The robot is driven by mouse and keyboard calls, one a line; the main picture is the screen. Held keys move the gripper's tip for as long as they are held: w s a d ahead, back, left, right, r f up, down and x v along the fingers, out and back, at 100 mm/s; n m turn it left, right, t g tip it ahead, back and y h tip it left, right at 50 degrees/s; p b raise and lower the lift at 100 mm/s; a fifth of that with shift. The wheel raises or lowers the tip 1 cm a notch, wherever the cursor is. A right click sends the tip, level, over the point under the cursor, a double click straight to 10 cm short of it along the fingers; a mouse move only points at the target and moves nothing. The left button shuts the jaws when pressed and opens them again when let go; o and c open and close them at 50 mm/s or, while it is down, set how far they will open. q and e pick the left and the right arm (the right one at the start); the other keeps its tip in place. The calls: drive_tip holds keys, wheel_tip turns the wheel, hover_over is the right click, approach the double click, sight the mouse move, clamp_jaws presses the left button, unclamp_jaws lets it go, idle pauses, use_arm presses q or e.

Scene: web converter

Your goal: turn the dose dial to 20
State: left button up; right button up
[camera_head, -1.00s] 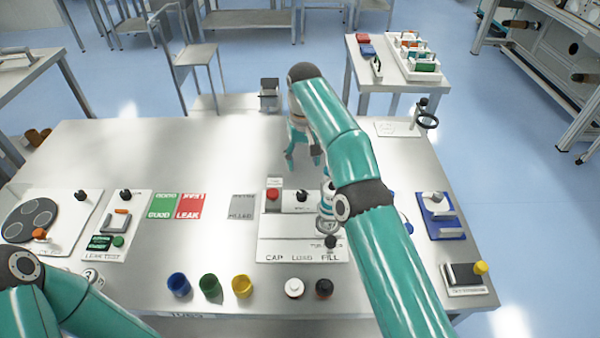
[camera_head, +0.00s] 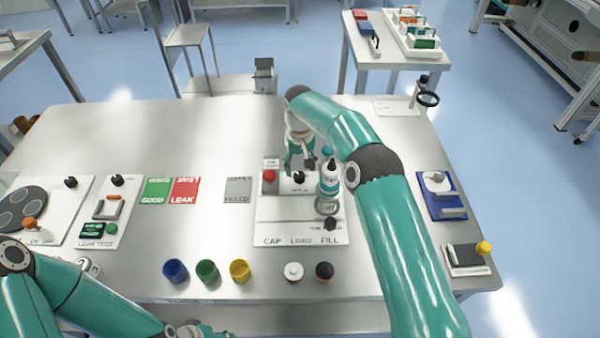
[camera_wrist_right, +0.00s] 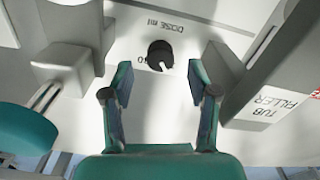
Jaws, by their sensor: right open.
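The dose dial (camera_head: 299,177) is a small black knob on the white filling station, beside a red button. In the right wrist view the dial (camera_wrist_right: 160,55) stands beside the print "DOSE ml", with part of a number near its edge. Its exact setting cannot be read. My right gripper (camera_head: 301,163) is open and empty just behind the dial. In the wrist view its two fingers (camera_wrist_right: 162,85) are spread, with the dial centred beyond their tips, not between them. My left gripper (camera_head: 203,331) shows only partly at the bottom edge; its jaws are unclear.
A red button (camera_head: 269,175) and a white-and-teal bottle-shaped part (camera_head: 328,175) flank the dial closely. The station base (camera_head: 286,231) is marked CAP, LOAD, FILL. Blue (camera_head: 175,271), green and yellow cups stand in front.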

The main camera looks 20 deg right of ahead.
sight(299, 175)
drive_tip(key=shift+f, duration=1.75)
clamp_jaws()
drive_tip(key=shift+f+m+b, duration=0.1)
drive_tip(key=shift+m+b, duration=0.65)
drive_tip(key=shift+m, duration=0.45)
drive_tip(key=shift+a+m+b, duration=0.1)
drive_tip(key=shift+m+b, duration=0.6)
drive_tip(key=shift+m, duration=1.2)
